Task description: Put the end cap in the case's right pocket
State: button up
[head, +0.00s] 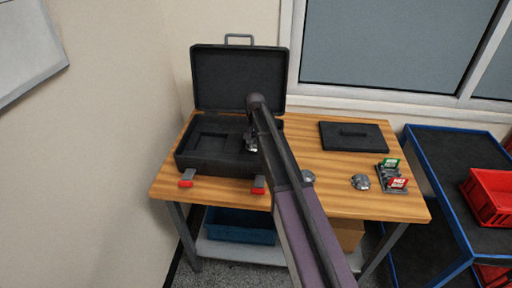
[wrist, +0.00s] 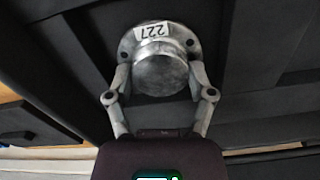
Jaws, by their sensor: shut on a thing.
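The black case (head: 215,165) lies open on the wooden table, its lid (head: 238,75) raised at the back. A rectangular pocket (head: 210,141) shows in its left half; my arm hides much of its right half. My gripper (head: 251,146) is over the right part of the case. In the wrist view my gripper (wrist: 160,88) is shut on the end cap (wrist: 160,72), a round grey metal flanged part with a "227" label. Dark case surfaces lie behind it. I cannot tell whether the cap touches the pocket floor.
Another metal part (head: 360,182) sits right of my arm, and one (head: 308,177) is partly hidden by it. A rack (head: 391,177) holds green and red tags. A black panel with a handle (head: 353,136) lies at the back right. A blue-edged cart (head: 455,150) stands right.

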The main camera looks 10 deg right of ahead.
aim_at(255, 141)
jog(key=shift+f+b, duration=0.4)
jog(key=shift+f, duration=0.35)
jog(key=o, duration=1.3)
jog(key=shift+f, duration=0.1)
jog(key=shift+c, duration=0.2)
notch_tip(255, 141, up, 12)
jog(key=p, duration=1.2)
jog(key=s+n, duration=0.5)
jog(key=s, duration=2.4)
jog(key=shift+d, duration=0.15)
jog(key=shift+s, duration=0.1)
